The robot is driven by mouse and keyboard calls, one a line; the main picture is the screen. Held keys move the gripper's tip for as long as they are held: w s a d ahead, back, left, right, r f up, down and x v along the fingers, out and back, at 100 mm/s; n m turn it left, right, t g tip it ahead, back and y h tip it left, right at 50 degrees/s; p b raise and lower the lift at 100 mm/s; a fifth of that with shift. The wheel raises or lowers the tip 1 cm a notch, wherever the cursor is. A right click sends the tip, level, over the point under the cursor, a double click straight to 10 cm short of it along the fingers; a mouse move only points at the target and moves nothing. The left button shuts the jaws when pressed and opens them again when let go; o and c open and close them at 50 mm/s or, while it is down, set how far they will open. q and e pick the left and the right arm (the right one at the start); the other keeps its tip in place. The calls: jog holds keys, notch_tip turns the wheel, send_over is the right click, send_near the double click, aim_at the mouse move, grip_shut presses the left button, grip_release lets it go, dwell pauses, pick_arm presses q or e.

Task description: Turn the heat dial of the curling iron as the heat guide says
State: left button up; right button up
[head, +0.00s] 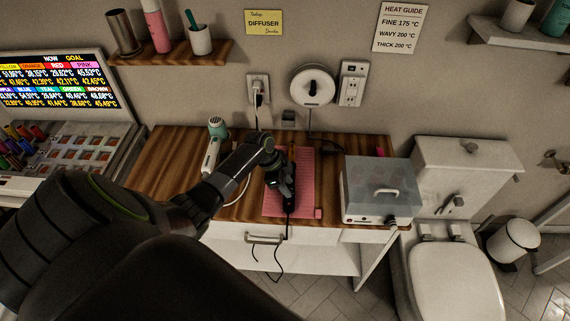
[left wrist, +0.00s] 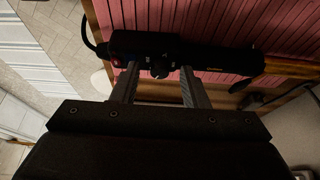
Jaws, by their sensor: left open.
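The curling iron (head: 291,204) lies lengthwise on the pink ribbed mat (head: 306,170), its black handle toward the front edge. In the left wrist view its handle (left wrist: 205,53) runs across the top, and a small black round dial (left wrist: 160,69) faces my gripper. The dial's setting is too dark to read. My left gripper (left wrist: 158,78) is open, with one finger on each side of the dial; I cannot tell whether they touch it. In the head view the left gripper (head: 281,186) covers part of the iron. The heat guide (head: 400,27) reads fine 175 °C, wavy 200 °C, thick 200 °C.
A hair dryer (head: 212,148) lies left of the mat on the wooden counter (head: 160,165). A clear-lidded box (head: 381,190) stands to the right. The iron's cord hangs over the drawer front. A toilet (head: 450,260) is at the right.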

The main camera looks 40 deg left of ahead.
pick_arm(q)
jog(key=b+v, duration=0.2)
jog(key=v, duration=1.5)
jog(key=shift+r+b, duration=0.25)
jog(key=shift+b, duration=0.15)
pick_arm(e)
notch_tip(320, 180, down, 3)
jog(key=shift+r, duration=0.1)
pick_arm(q)
jog(key=shift+d, duration=0.1)
